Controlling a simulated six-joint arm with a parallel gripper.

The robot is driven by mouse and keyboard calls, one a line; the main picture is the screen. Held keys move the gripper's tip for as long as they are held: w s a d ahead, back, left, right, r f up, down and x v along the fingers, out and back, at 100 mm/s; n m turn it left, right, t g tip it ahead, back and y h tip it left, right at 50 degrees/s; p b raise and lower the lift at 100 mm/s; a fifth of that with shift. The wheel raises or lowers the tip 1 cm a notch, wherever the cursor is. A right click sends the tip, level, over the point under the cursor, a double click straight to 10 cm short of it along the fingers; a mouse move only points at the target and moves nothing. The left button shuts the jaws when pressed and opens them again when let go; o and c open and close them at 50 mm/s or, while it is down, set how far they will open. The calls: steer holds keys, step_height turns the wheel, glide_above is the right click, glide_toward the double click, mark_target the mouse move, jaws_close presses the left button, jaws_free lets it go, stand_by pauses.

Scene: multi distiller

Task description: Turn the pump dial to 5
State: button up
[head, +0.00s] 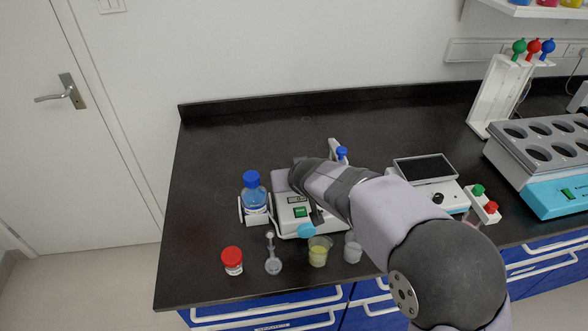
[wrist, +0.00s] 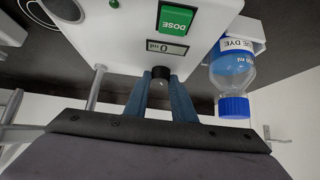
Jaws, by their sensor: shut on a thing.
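The pump is a white box (wrist: 120,35) with a green DOSE button (wrist: 177,20) and a small display (wrist: 166,48) that appears to read 0 ml. Its small black dial (wrist: 160,75) sits below the display in the wrist view. My gripper (wrist: 162,82) has its two blue-grey fingers closed around the dial, one on each side. In the head view the pump (head: 287,226) stands near the counter's front left, its green button in sight. There my arm covers part of the pump, and the dial and my fingertips cannot be made out.
A blue-capped bottle (head: 252,192) stands left of the pump. A white device (head: 425,172) is to the right. The counter behind is clear.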

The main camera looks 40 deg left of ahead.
steer(key=shift+r+n+g+y+p, duration=0.35)
steer(key=shift+n+p, duration=0.25)
steer(key=shift+p, duration=2.2)
steer(key=shift+f+p, duration=0.3)
steer(key=shift+p, duration=0.7)
steer(key=o, duration=1.1)
steer(key=shift+c, duration=0.2)
steer(key=shift+d+r, duration=0.1)
steer(key=shift+p+v, duration=0.3)
steer(key=shift+v, duration=3.2)
steer(key=shift+c, duration=0.2)
